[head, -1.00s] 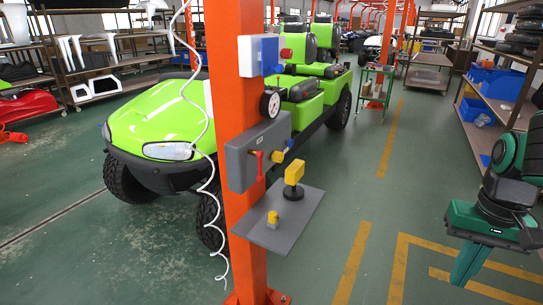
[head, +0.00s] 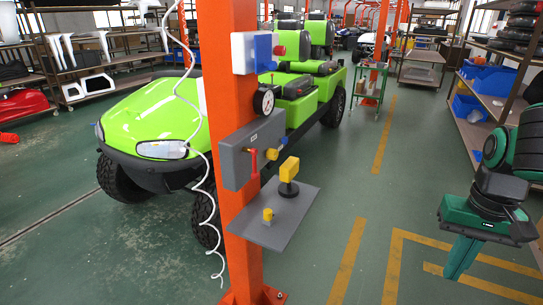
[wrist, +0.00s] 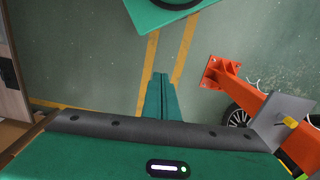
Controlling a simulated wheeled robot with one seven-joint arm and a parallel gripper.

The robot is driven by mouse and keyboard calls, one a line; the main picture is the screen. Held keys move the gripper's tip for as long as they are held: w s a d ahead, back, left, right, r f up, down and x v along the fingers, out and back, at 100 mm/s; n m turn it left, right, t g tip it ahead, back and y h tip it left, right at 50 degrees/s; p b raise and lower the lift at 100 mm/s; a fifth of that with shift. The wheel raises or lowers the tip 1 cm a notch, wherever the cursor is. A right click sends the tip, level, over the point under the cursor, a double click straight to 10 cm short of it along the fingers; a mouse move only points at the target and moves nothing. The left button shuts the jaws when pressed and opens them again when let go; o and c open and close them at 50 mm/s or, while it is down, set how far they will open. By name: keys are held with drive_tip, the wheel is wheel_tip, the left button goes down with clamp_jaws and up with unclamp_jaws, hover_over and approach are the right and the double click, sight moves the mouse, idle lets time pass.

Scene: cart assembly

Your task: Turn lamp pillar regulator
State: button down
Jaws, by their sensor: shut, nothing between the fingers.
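The orange pillar (head: 232,110) stands left of centre in the head view. A grey box (head: 250,150) on it carries a yellow regulator knob (head: 272,154) and a red handle (head: 254,163). A round gauge (head: 264,100) sits above the box. A white and blue box with a red knob (head: 280,50) is higher up. My gripper (head: 452,277) is at the lower right, well apart from the pillar, pointing down. The wrist view shows the gripper (wrist: 160,78) with its fingers together and empty. Which control is the task's regulator, I cannot tell for sure.
A grey shelf (head: 290,215) on the pillar bears a yellow-topped tool and a small yellow knob. A green cart (head: 140,115) stands behind the pillar. Racks (head: 478,110) line the right side. The floor (head: 330,220) between pillar and gripper is clear.

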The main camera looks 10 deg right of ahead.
drive_tip(key=c, duration=2.5)
unclamp_jaws()
drive_tip(key=o, duration=0.5)
drive_tip(key=shift+s+r, duration=0.15)
drive_tip(key=shift+s, duration=0.2)
drive_tip(key=o, duration=0.5)
drive_tip(key=shift+w+n, duration=0.1)
drive_tip(key=shift+n, duration=0.2)
drive_tip(key=n+t+y, duration=1.1)
drive_tip(key=n+y, duration=0.3)
drive_tip(key=n, duration=0.3)
approach(276, 156)
drive_tip(key=x, duration=0.9)
drive_tip(key=shift+w+a, duration=0.15)
drive_tip(key=shift+w, duration=0.1)
drive_tip(key=shift+d, duration=0.2)
drive_tip(key=c, duration=0.6)
